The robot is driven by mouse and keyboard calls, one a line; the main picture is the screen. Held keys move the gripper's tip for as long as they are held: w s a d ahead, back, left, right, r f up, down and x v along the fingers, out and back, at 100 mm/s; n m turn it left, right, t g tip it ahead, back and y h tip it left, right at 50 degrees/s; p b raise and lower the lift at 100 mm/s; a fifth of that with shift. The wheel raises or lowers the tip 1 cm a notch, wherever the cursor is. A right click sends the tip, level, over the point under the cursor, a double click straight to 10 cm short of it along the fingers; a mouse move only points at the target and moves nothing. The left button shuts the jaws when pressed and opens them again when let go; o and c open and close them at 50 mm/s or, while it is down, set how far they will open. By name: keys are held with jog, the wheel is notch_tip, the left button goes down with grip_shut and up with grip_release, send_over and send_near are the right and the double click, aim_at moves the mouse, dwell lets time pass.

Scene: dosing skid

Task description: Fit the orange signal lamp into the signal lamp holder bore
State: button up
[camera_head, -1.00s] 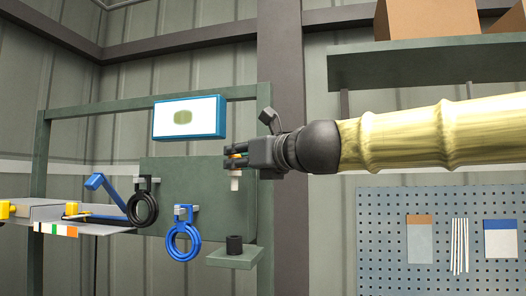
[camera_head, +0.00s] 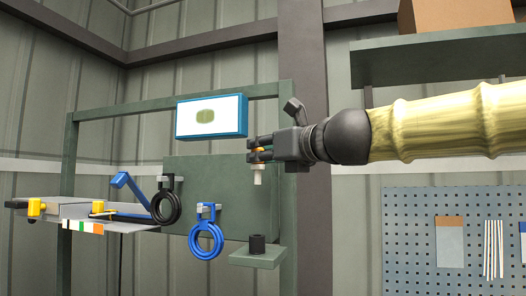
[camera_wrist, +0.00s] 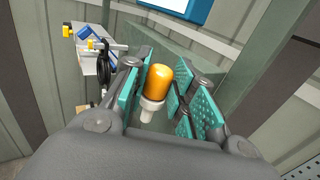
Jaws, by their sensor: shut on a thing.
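My gripper (camera_head: 262,152) is shut on the orange signal lamp (camera_wrist: 158,82). In the wrist view the lamp has an orange rounded cap and a white stem, and it sits between the teal finger pads. In the head view the white stem (camera_head: 257,174) points down below the fingers, and little of the orange shows. The signal lamp holder (camera_head: 257,244) is a short dark cylinder on a small green shelf (camera_head: 258,259). The lamp hangs above the holder with a clear gap. The inside of the bore is hard to see from here.
A green panel (camera_head: 220,190) stands behind the lamp. A blue coiled hose (camera_head: 206,241) and a black coiled hose (camera_head: 166,207) hang left of the holder. A blue-framed display (camera_head: 212,116) is above. A pegboard (camera_head: 450,265) is at the right.

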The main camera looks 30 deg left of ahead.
aim_at(260, 173)
jog(key=shift+f+b, duration=1.9)
jog(key=shift+f, duration=0.5)
jog(key=shift+f+b, duration=4.15)
jog(key=shift+f, duration=0.5)
dwell(0.4)
jog(key=o, duration=1.1)
